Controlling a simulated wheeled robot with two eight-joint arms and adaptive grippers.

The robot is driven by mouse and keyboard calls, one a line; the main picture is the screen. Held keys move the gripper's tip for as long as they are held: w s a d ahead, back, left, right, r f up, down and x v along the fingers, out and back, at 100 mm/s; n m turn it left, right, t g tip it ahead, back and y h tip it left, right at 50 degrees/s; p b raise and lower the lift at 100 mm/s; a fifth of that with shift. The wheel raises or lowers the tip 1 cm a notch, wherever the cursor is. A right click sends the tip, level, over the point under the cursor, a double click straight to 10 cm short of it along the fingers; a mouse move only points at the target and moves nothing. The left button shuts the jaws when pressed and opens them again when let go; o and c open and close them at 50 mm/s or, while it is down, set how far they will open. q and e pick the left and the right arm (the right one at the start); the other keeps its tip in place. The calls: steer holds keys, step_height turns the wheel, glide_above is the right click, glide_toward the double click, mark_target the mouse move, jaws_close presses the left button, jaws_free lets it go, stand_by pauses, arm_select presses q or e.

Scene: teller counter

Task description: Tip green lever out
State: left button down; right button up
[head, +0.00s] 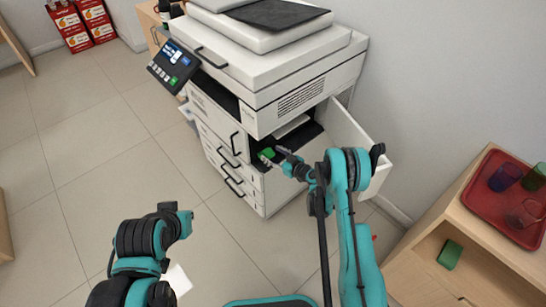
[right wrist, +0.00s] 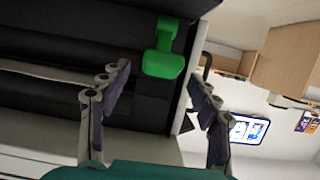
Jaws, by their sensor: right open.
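The green lever (head: 267,153) sits inside the open side bay of the white printer (head: 290,95). In the right wrist view the green lever (right wrist: 163,62) has a narrow stem and a wider block end, set against the dark interior. My right gripper (head: 277,160) reaches into the bay beside the lever. In the right wrist view its fingers (right wrist: 158,82) are spread apart with nothing held, and the lever's block lies between and beyond the fingertips. I cannot tell whether a finger touches it. My left arm is at the lower left; its gripper does not show.
The printer's side door (head: 357,143) stands open to the right of the bay, close to my right arm. A wooden shelf unit (head: 425,245) with a red tray (head: 500,180) of cups stands at the right.

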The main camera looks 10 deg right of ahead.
step_height(320, 180, up, 9)
stand_by(0.3)
steer(key=shift+c, duration=0.4)
